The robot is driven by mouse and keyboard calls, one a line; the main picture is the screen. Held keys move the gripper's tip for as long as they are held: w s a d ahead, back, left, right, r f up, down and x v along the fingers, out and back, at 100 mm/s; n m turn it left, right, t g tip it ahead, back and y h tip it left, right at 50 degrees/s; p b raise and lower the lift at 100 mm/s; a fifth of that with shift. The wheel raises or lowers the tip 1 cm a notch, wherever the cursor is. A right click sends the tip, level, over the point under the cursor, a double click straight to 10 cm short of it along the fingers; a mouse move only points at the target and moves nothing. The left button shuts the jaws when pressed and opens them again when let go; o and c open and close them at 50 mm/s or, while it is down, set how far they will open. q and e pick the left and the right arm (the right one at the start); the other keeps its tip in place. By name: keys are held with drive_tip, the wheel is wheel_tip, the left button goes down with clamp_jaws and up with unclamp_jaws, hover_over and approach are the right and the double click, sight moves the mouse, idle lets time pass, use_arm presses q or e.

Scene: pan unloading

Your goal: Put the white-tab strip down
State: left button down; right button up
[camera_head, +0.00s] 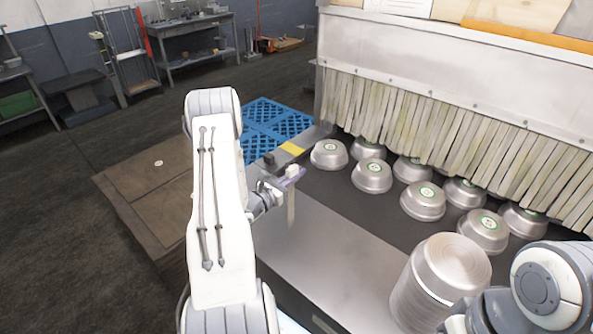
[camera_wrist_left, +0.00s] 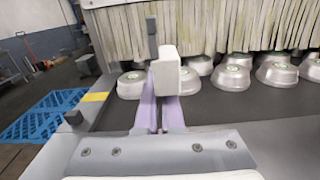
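My left gripper (camera_head: 289,180) has pale purple fingers and is shut on the white-tab strip. The strip's white tab (camera_head: 292,170) shows on top at the fingertips, and a thin beige length (camera_head: 291,208) hangs down below them. The strip is held above the bare metal surface. In the left wrist view the white tab (camera_wrist_left: 165,74) stands at the ends of the two purple fingers (camera_wrist_left: 160,108) and hides what lies behind it. My right arm comes in at the lower right; its fingers are not visible.
Several upturned metal pans (camera_head: 372,176) with green labels stand on the dark belt before a strip curtain (camera_head: 430,110). A tall pan stack (camera_head: 440,285) stands near my right arm. A yellow patch (camera_head: 292,148), small black block (camera_head: 268,159) and blue pallet (camera_head: 268,118) lie beyond the gripper.

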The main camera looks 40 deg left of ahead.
use_arm(q)
drive_tip(key=shift+f+b, duration=0.2)
drive_tip(key=shift+b, duration=0.1)
drive_tip(key=c, duration=1.1)
unclamp_jaws()
drive_tip(key=shift+o, duration=0.2)
drive_tip(key=shift+r, duration=0.1)
